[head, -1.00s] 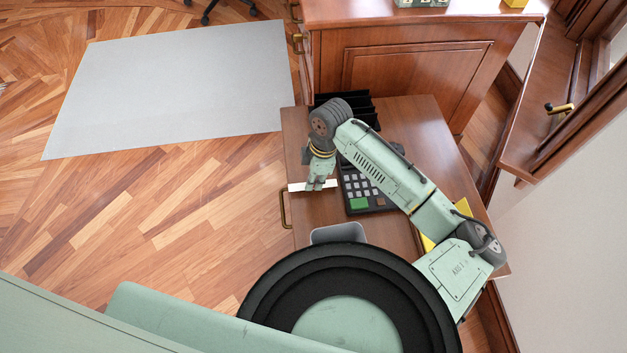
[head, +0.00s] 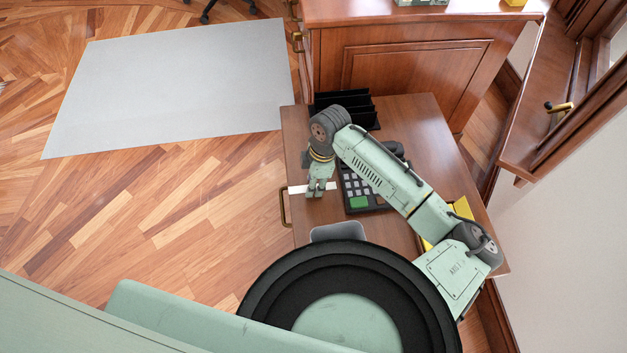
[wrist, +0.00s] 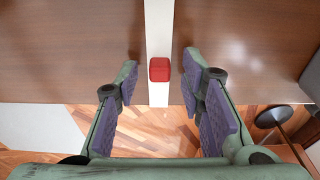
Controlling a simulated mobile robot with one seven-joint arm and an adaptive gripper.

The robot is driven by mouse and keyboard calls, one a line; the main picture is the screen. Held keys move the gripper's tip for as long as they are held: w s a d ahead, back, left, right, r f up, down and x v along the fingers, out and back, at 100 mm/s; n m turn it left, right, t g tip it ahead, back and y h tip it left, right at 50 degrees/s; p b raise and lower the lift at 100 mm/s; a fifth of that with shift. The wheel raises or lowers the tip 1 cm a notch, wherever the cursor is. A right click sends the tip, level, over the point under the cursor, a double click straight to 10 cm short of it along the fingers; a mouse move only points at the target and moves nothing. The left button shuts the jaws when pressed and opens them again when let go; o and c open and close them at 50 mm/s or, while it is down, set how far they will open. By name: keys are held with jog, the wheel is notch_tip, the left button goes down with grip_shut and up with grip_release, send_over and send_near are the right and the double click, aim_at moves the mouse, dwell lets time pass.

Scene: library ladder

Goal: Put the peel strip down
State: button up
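The peel strip (wrist: 159,28) is a long white strip with a small red block (wrist: 159,69) on it. It lies on the brown wooden side table (wrist: 60,50), and one end reaches just past the table's edge. In the head view the strip (head: 297,189) shows on both sides of my gripper (head: 318,194), which hides its middle. In the wrist view my gripper (wrist: 159,75) is open, with one purple-padded finger on each side of the strip and a gap to both. Nothing is held.
A dark keypad device (head: 362,190) with a green key is right of my gripper. A black slotted rack (head: 345,100) stands behind it. A grey bin (head: 338,231) is near the table's front, and a yellow object (head: 463,208) lies right under my arm.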

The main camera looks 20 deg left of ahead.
notch_tip(320, 180, up, 12)
jog(key=d+b, duration=0.1)
jog(key=shift+w+d+b, duration=0.35)
jog(key=shift+b, duration=0.05)
jog(key=shift+r, duration=0.1)
